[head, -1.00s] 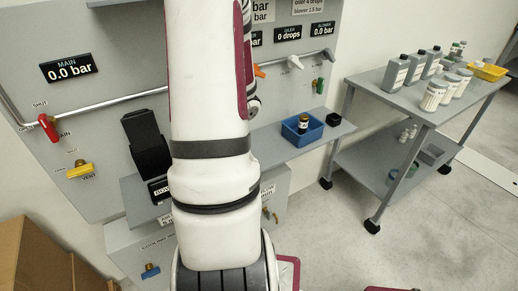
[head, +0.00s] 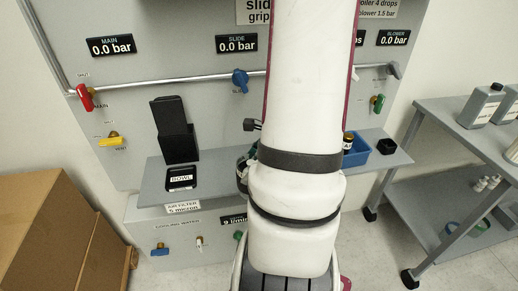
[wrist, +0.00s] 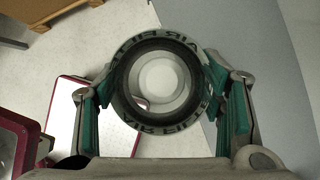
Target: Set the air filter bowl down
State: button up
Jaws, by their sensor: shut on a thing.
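The air filter bowl (wrist: 162,82) is round, with a dark ring lettered "AIR FILTER" and a pale centre. It fills the middle of the wrist view. My gripper (wrist: 160,95) is shut on it, with a green-padded finger on each side. In the head view my arm hides most of the gripper; a bit of it (head: 244,168) shows left of the arm, above the shelf area. A black square holder labelled "BOWL" (head: 182,179) lies on the grey shelf (head: 220,171), left of the gripper.
A black upright holder (head: 174,128) stands behind the BOWL spot. A blue bin (head: 356,155) and a small black block (head: 387,147) sit on the shelf's right part. Cardboard boxes (head: 45,225) stand at left, a grey trolley (head: 440,120) at right.

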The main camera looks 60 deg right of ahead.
jog(key=w+d+f, duration=0.4)
jog(key=w+d, duration=0.5)
jog(key=d, duration=0.1)
jog(key=shift+d+f, duration=0.2)
jog(key=shift+f, duration=0.2)
jog(key=shift+w, duration=0.1)
jog(key=shift+f, duration=0.2)
jog(key=o, duration=1.7)
jog(key=shift+c, duration=0.2)
jog(key=shift+r, duration=0.1)
